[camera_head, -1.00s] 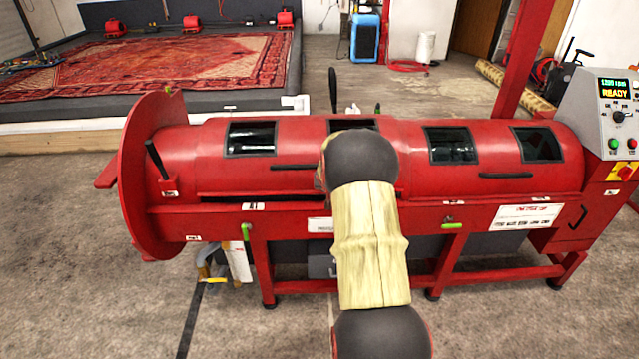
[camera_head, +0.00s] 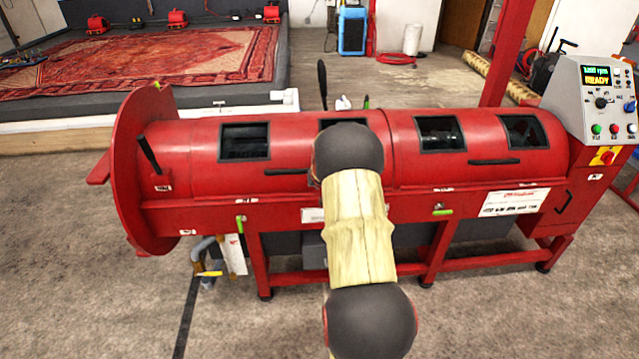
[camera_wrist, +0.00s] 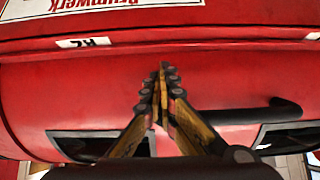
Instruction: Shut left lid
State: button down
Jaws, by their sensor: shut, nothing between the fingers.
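The left lid (camera_head: 195,150) is a curved red cover with dark windows and a black bar handle (camera_head: 290,171). It lies down flush on the red machine body (camera_head: 215,216), with no dark gap along its lower edge. My gripper (camera_wrist: 162,68) is shut and empty, fingertips close to the red lid surface near its edge seam; I cannot tell whether they touch. The handle also shows in the wrist view (camera_wrist: 245,112), right of the fingers. In the head view my arm hides the gripper and part of the lid.
The right lid (camera_head: 465,180) is down beside it, with its own handle. A control panel (camera_head: 600,100) stands at the right end and a round red end plate (camera_head: 135,170) at the left. The concrete floor in front (camera_head: 120,290) is clear.

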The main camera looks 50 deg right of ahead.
jog(key=v, duration=1.1)
jog(key=shift+s+a+r, duration=0.2)
jog(key=shift+s+r, duration=0.05)
jog(key=s+a+f+g+y, duration=0.3)
jog(key=s+a+f, duration=0.2)
jog(key=s+a, duration=0.3)
jog(key=s+a+r+n+t+y+p, duration=0.1)
jog(key=s+a+r+n, duration=0.2)
jog(key=a+r, duration=0.5)
jog(key=s+a+r+n+t+y+p, duration=0.1)
jog(key=s+a+r, duration=0.4)
jog(key=a, duration=1.6)
jog(key=s+a+r+n+y+p, duration=0.1)
jog(key=s+a+r+n+p, duration=0.2)
jog(key=a+r, duration=0.8)
jog(key=s+a+n, duration=0.1)
jog(key=a+n, duration=0.1)
jog(key=a, duration=0.2)
jog(key=shift+r+n+t+y, duration=0.25)
jog(key=shift+n+t+y, duration=0.05)
jog(key=shift+t, duration=0.1)
jog(key=shift+s, duration=0.15)
